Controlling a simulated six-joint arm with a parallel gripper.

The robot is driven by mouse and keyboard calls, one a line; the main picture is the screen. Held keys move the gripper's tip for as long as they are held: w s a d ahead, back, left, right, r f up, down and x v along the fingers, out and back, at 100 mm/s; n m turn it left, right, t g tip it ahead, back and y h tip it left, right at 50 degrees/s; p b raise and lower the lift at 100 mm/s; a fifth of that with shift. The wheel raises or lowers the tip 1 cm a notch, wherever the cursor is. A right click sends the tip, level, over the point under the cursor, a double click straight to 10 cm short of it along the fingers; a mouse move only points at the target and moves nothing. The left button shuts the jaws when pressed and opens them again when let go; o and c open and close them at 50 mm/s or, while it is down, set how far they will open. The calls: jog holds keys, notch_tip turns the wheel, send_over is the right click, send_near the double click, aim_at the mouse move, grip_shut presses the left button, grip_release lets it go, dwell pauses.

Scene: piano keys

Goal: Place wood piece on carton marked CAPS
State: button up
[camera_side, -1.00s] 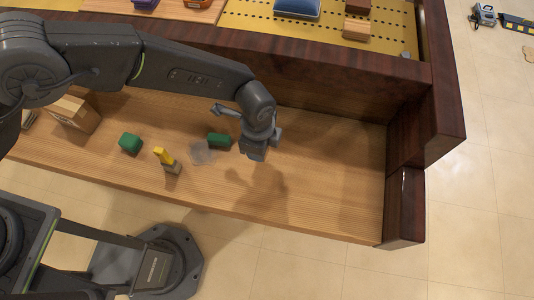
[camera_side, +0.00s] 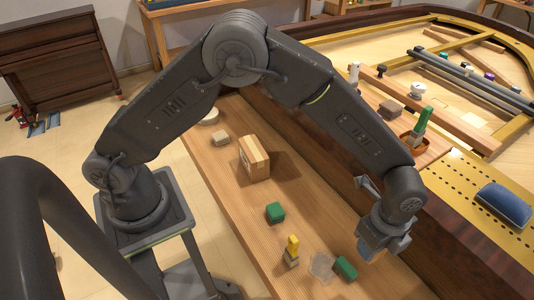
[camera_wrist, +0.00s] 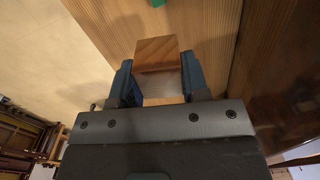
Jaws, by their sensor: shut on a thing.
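My gripper (camera_side: 370,254) is shut on a wood piece, a plain block whose grain shows between the blue-padded fingers in the wrist view (camera_wrist: 157,58). In the side view the wood piece is mostly hidden by the gripper. The gripper is above the right part of the wooden ledge, beside the dark rim. A light brown carton (camera_side: 255,158) stands on the ledge farther back, to the left of the gripper. A mark shows on its left face, but I cannot read it.
Between gripper and carton, the ledge (camera_side: 237,195) holds two green blocks (camera_side: 275,212) (camera_side: 345,268), a yellow-topped piece (camera_side: 292,250) and a clear piece (camera_side: 321,265). A small wood block (camera_side: 221,138) and a round pale object (camera_side: 208,116) lie beyond the carton. The dark rim (camera_side: 300,127) runs along the right.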

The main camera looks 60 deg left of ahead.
notch_tip(320, 180, up, 11)
jog(key=w+a+n, duration=0.2)
jog(key=a+n, duration=0.1)
jog(key=a, duration=1.2)
jog(key=w+a+n, duration=0.3)
jog(key=a+n, duration=0.1)
jog(key=a, duration=1.2)
jog(key=s+a+n, duration=0.4)
jog(key=s+a, duration=0.4)
jog(key=a, duration=0.3)
jog(key=s+a+n, duration=0.3)
jog(key=s+a, duration=0.5)
jog(key=a, duration=0.4)
send_over(253, 148)
notch_tip(253, 148, down, 12)
jog(key=shift+f, duration=2.25)
jog(key=shift+f, duration=0.15)
